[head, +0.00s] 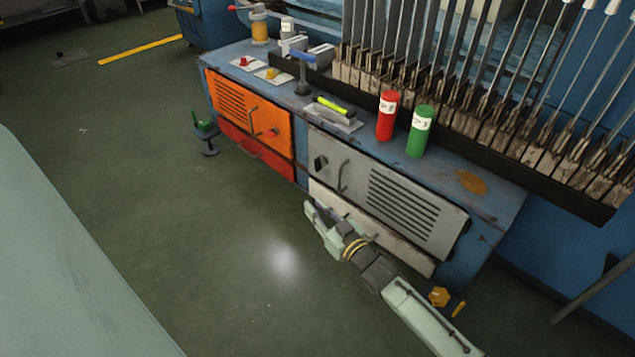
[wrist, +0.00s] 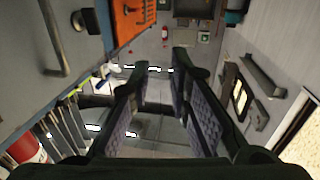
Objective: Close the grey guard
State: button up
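The grey guard (head: 390,195) is a louvred panel on the front of the blue cabinet, with a bar handle and a dark knob near its left edge. It lies along the cabinet front. I cannot tell whether it is fully shut or slightly ajar. In the wrist view part of the grey guard (wrist: 25,70) fills the left side, with its handle and knob in sight. My gripper (head: 318,222) is low in front of the guard's left part, apart from the handle. In the wrist view my gripper (wrist: 168,75) is open, with nothing between its fingers.
An orange louvred panel (head: 240,108) and red drawer (head: 255,152) are left of the guard; a pale drawer (head: 400,245) lies below it. Red (head: 387,122) and green (head: 419,140) cylinders stand on the cabinet top. A small dark stand (head: 207,140) is on the floor.

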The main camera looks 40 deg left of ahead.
jog(key=v, duration=1.2)
